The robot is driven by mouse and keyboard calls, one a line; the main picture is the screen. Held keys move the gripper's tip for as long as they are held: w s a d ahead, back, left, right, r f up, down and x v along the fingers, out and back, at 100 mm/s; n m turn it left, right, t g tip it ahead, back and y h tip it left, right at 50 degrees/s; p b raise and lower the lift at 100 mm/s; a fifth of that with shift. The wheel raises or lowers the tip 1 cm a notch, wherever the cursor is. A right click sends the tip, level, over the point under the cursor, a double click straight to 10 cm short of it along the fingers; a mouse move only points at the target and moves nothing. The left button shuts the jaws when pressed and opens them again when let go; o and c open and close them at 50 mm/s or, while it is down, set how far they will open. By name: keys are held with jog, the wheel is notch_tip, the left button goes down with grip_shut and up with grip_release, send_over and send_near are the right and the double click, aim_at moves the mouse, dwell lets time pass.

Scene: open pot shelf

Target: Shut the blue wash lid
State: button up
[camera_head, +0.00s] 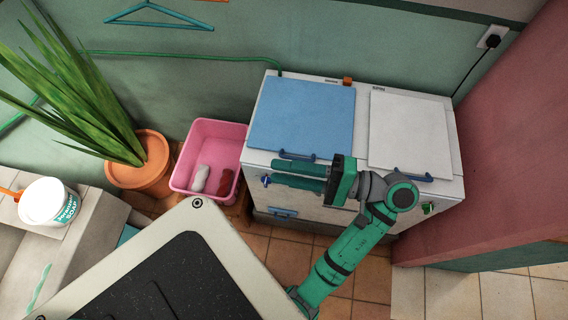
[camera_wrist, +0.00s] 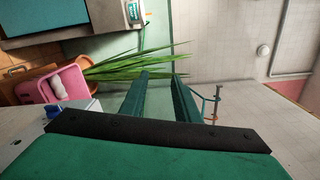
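The blue wash lid (camera_head: 303,112) lies flat over the left side of the white washing machine's top in the head view. It looks down, level with the white lid beside it. Its dark blue handle (camera_head: 297,156) is at the front edge. My gripper (camera_head: 275,174) is at the machine's front edge, just below and in front of that handle in the picture, with its fingers pointing left. In the wrist view my gripper (camera_wrist: 163,78) has its two green fingers apart with nothing between them. I cannot tell whether a finger touches the machine.
A white lid (camera_head: 409,135) covers the machine's right side. A pink basin (camera_head: 213,134) holding cloths stands left of the machine, beside a potted plant (camera_head: 140,175). A pink wall (camera_head: 510,120) is close on the right. Tiled floor (camera_head: 375,275) shows in front.

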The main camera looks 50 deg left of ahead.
jog(key=shift+s+d+r, duration=0.1)
jog(key=shift+s+d, duration=0.05)
jog(key=shift+d, duration=0.05)
jog(key=shift+s+d+r, duration=0.15)
jog(key=shift+s, duration=0.15)
jog(key=shift+s+d+r, duration=0.1)
jog(key=shift+s, duration=0.1)
dwell(0.7)
